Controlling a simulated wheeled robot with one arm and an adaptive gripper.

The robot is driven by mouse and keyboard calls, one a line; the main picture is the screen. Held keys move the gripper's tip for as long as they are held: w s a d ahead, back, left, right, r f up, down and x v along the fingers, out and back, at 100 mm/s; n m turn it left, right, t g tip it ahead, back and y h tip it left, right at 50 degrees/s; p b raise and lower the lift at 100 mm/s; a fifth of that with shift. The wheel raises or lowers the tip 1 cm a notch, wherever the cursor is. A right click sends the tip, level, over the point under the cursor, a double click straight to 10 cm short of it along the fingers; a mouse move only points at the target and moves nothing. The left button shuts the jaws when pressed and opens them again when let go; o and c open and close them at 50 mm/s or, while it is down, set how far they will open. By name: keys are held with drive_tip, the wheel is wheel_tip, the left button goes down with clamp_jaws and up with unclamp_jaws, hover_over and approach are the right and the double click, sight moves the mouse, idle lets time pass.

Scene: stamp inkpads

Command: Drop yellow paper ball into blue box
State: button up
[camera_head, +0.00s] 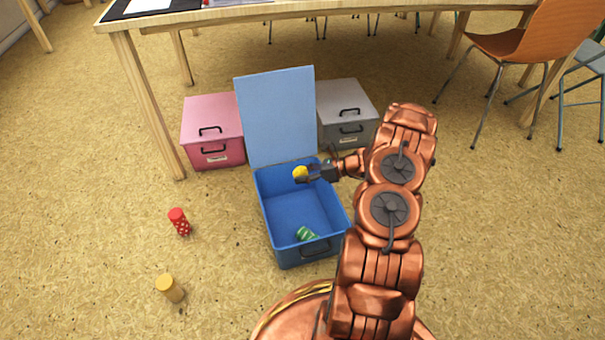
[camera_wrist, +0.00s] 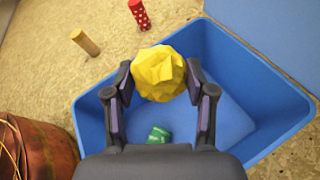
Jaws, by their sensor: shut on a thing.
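The yellow paper ball (camera_head: 300,172) is held between the fingers of my gripper (camera_head: 309,175). In the wrist view my gripper (camera_wrist: 160,88) is shut on the ball (camera_wrist: 158,72), with one finger on each side. The blue box (camera_head: 270,225) stands on the floor with its lid (camera_head: 277,115) raised at the back. The ball is over the box's opening, near its back side in the head view. In the wrist view the box (camera_wrist: 255,75) lies below the ball. A green object (camera_head: 305,234) lies inside the box, near its front.
A pink box (camera_head: 213,125) and a grey box (camera_head: 345,105) stand shut behind the blue box. A red cylinder (camera_head: 179,221) and a tan cylinder (camera_head: 170,288) stand on the floor to the left. A table (camera_head: 330,12) and an orange chair (camera_head: 535,38) are behind.

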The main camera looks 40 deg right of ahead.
wheel_tip(320, 180, down, 5)
drive_tip(key=b, duration=0.3)
drive_tip(key=o, duration=0.8)
drive_tip(key=v, duration=1.2)
drive_tip(key=shift+d, duration=0.1)
idle(0.4)
